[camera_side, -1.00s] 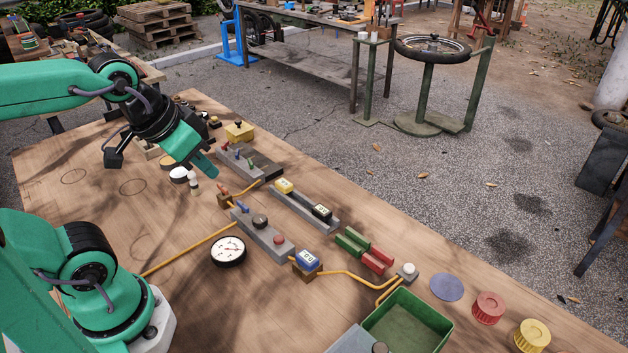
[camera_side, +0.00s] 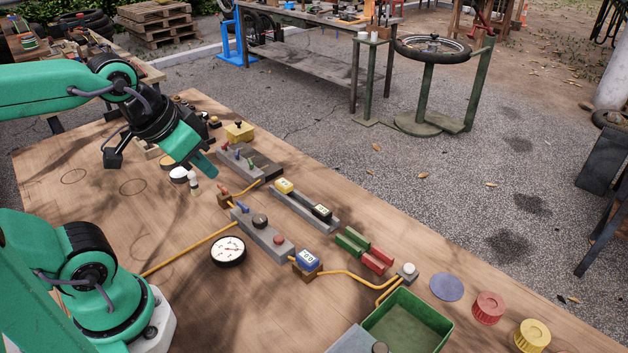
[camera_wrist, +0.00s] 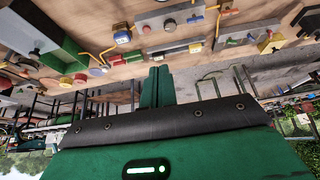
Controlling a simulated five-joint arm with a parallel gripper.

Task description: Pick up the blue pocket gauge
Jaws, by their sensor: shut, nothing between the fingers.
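The blue pocket gauge (camera_side: 307,260) sits on a small wooden block at the middle right of the table, with a yellow hose at the block. In the wrist view the blue gauge (camera_wrist: 122,37) shows near the top, left of the fingers. My gripper (camera_side: 208,168) is shut and empty. It hangs above the far left part of the table, well to the left of the blue gauge and apart from it. In the wrist view its green fingers (camera_wrist: 157,82) are together, with nothing between them.
A grey rail holds a yellow gauge (camera_side: 284,186) and a black gauge (camera_side: 321,211). A round white dial (camera_side: 228,251) lies left of the blue gauge. Green and red blocks (camera_side: 363,250) and a green bin (camera_side: 407,322) stand to its right. The table's front left is mostly clear.

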